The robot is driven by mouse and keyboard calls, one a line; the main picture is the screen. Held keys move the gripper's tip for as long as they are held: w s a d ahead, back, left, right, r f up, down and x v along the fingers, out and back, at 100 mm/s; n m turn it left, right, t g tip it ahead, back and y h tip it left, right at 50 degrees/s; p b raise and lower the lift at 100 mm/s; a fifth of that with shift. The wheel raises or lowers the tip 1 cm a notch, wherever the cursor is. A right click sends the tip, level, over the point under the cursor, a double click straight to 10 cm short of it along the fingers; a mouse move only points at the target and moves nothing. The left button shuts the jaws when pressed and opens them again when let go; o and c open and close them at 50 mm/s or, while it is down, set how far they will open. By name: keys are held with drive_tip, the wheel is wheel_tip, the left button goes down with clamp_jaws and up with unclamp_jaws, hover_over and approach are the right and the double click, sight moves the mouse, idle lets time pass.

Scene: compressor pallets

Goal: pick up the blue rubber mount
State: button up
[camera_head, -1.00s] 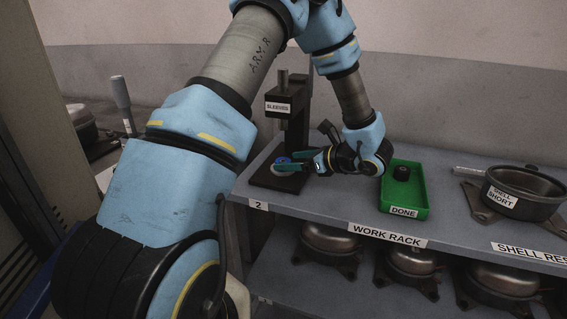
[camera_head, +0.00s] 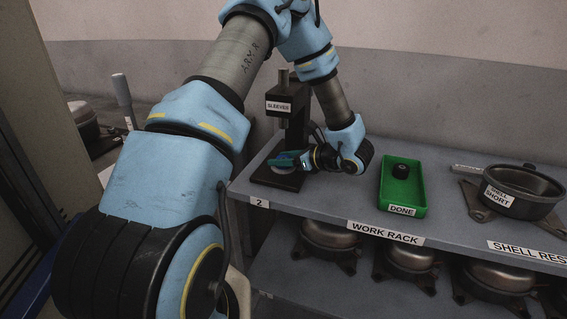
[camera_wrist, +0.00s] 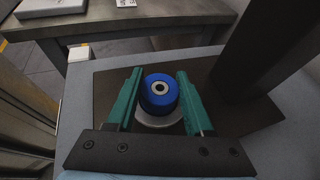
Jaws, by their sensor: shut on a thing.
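The blue rubber mount (camera_wrist: 160,93) is a short round blue piece with a metal ring and dark hole in its top. In the wrist view it is upright between the two green fingers of my gripper (camera_wrist: 159,84), which is shut on it. A pale round disc (camera_wrist: 160,123) shows just below it, on the dark base of the press. In the head view my gripper (camera_head: 284,159) is at the press labelled SLEEVER (camera_head: 278,107), a little above the pale disc. The mount is mostly hidden there by the fingers.
The press column stands close beside my gripper. A green DONE tray (camera_head: 418,190) holds a dark round mount (camera_head: 401,171) to the right. A SHELL SHORT pan (camera_head: 522,190) stands farther right. Bare rack top (camera_head: 345,195) lies between the press and the tray.

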clamp_jaws()
drive_tip(key=shift+r, duration=0.2)
